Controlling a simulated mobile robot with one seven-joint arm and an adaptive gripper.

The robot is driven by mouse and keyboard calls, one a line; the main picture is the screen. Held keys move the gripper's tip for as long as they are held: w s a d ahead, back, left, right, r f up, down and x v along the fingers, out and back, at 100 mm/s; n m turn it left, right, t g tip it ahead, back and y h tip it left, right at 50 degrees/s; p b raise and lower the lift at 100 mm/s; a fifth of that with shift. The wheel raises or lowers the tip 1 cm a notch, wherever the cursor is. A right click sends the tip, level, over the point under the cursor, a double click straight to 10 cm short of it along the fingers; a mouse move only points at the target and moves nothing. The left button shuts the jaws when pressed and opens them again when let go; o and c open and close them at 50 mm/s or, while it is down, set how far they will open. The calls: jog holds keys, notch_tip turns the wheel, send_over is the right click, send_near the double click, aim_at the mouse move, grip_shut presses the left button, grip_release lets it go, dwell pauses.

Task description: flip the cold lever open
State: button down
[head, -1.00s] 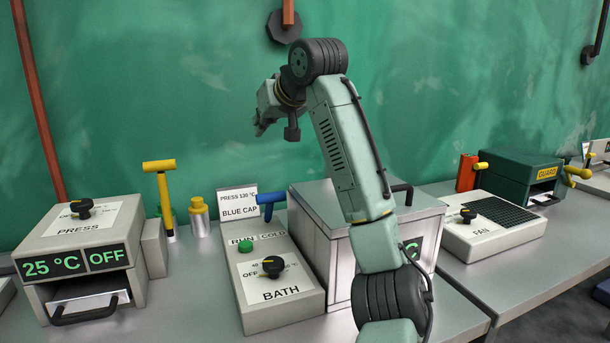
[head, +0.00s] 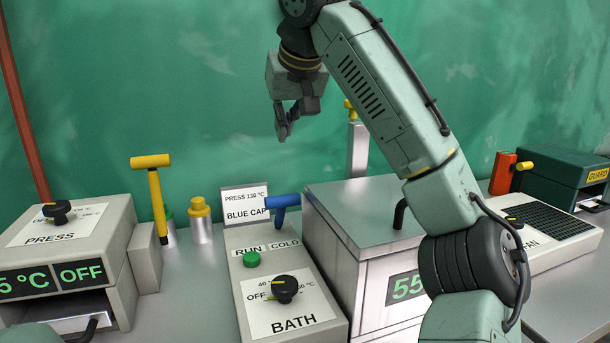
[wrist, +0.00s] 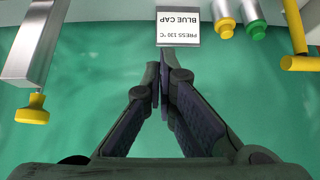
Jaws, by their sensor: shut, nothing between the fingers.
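The cold lever (head: 282,203) is a blue T-shaped handle at the back right corner of the bath control box (head: 290,318), beside the COLD label. My gripper (head: 283,136) is above the lever in the head view, pointing down, apart from it. In the wrist view my gripper (wrist: 160,80) has its dark fingers together with nothing between them. The lever does not show clearly in the wrist view.
A sign reading BLUE CAP (head: 246,206) stands just behind the box, left of the lever. A steel bath (head: 365,215) is on the right. A yellow T-handle (head: 152,162) and yellow-capped bottle (head: 200,220) stand to the left.

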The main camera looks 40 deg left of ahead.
dwell(0.5)
jog(key=p, duration=0.2)
send_over(280, 214)
jog(key=w, duration=0.2)
jog(key=f, duration=0.6)
jog(key=a+f, duration=0.1)
jog(key=f, duration=0.3)
jog(key=shift+s, duration=0.25)
jog(key=shift+s+d+f, duration=0.35)
jog(key=shift+d+f, duration=0.25)
jog(key=shift+f, duration=0.05)
jog(key=shift+w+d+f, duration=0.1)
jog(key=shift+d+f, duration=0.05)
